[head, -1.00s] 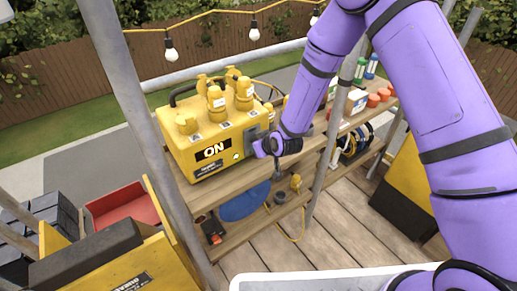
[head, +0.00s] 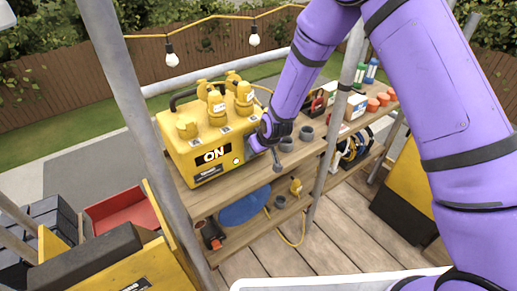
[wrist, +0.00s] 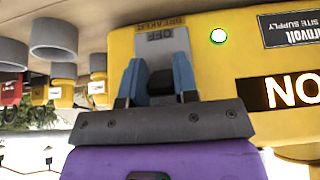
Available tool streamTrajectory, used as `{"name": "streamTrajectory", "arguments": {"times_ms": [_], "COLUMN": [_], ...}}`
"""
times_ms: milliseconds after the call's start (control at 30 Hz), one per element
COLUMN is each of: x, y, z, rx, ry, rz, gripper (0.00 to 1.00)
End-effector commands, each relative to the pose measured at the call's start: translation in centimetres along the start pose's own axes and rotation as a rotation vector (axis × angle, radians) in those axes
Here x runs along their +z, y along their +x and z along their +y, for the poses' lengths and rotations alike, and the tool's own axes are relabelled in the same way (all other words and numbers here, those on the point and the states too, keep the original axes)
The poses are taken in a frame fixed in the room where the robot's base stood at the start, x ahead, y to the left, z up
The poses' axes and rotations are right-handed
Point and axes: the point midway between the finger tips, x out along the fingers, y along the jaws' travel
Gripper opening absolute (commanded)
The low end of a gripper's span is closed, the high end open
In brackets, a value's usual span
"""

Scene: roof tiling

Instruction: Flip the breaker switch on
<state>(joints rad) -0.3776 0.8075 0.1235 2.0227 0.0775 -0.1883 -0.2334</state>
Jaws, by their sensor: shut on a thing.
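The yellow breaker box (head: 180,153) stands on the wooden shelf in the head view. Its dark display (head: 213,155) reads ON. In the wrist view, the box (wrist: 235,62) appears upside down, with a lit green lamp (wrist: 219,36) and the display (wrist: 290,92). The grey breaker panel (wrist: 168,43) bears the words BREAKER and OFF. My gripper (wrist: 158,70) is at this panel, with its blue fingers on either side of the dark breaker switch (wrist: 161,83), shut on it. In the head view, my gripper (head: 262,140) touches the box's right end; the switch is hidden there.
Grey cups (head: 306,133) and orange-red pots (head: 378,103) stand on the shelf (head: 290,157) to the right. A metal post (head: 335,130) rises close to my arm, and another (head: 140,110) stands left of the box. A blue round thing (head: 245,207) lies on the lower shelf.

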Motion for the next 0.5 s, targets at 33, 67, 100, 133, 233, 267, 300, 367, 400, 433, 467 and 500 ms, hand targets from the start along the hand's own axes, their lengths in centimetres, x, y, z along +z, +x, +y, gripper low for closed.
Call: {"name": "streamTrajectory", "arguments": {"times_ms": [33, 67, 100, 133, 233, 267, 300, 367, 400, 433, 467, 500], "x": [0.01, 0.0, 0.0, 0.0, 0.0, 0.0, 0.0, 0.0, 0.0, 0.0, 0.0, -0.01], "y": [0.01, 0.01, 0.01, 0.02, 0.02, 0.02, 0.02, 0.02, 0.01, 0.01, 0.01, -0.04], "z": [0.01, 0.01, 0.01, 0.01, 0.01, 0.01, 0.01, 0.01, 0.01, 0.01, 0.01, 0.01], "rx": [0.0, 0.0, 0.0, 0.0, 0.0, 0.0, 0.0, 0.0, 0.0, 0.0, 0.0, 0.0], "ry": [0.0, 0.0, 0.0, 0.0, 0.0, 0.0, 0.0, 0.0, 0.0, 0.0, 0.0, 0.0], "rz": [0.0, 0.0, 0.0, 0.0, 0.0, 0.0, 0.001, 0.001, 0.001, 0.001, 0.001, 0.001], "gripper": [0.04, 0.04, 0.04, 0.32, 0.53, 0.53, 0.53, 0.53, 0.53, 0.53, 0.53, 0.53]}}
